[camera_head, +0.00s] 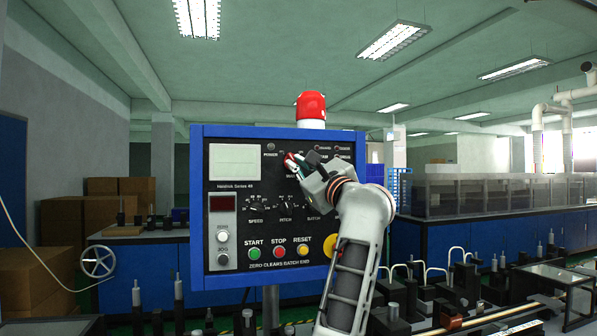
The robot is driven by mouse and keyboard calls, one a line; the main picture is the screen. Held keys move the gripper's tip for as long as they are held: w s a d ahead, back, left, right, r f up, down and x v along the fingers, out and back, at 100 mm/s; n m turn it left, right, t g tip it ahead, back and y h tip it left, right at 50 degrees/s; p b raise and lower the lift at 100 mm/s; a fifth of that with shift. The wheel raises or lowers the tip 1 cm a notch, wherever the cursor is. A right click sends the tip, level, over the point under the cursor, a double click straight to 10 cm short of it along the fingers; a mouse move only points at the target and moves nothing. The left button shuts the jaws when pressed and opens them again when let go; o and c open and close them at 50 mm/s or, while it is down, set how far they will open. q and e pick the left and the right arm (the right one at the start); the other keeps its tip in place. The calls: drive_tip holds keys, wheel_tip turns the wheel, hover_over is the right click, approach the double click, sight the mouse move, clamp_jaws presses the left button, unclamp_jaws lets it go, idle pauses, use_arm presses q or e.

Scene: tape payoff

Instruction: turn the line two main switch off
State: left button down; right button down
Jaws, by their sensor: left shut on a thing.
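A blue-framed control panel (240,137) with a black face stands in front of me. The main switch (289,162), a small red part near the top middle of the panel, is largely covered by my left gripper (295,164). The gripper's fingers are shut on the switch. Its label below is partly hidden, and I cannot tell the switch's exact position. My left arm rises from the bottom and covers the panel's right side. My right gripper is not in view.
The panel carries knobs, green start (254,253), red stop (279,252) and yellow reset (303,251) buttons, and a partly hidden yellow part (330,245). A red beacon (311,105) tops it. Machinery fills the lower right; cardboard boxes (62,222) stand left.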

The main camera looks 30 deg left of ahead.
use_arm(q)
drive_tip(key=shift+w+d+n+g, duration=0.1)
drive_tip(key=shift+n+g, duration=0.7)
drive_tip(key=shift+n, duration=0.6)
drive_tip(key=c, duration=2.2)
unclamp_jaws()
drive_tip(key=shift+o, duration=0.2)
drive_tip(key=v, duration=0.7)
drive_tip(key=shift+d, duration=0.2)
drive_tip(key=shift+f, duration=0.1)
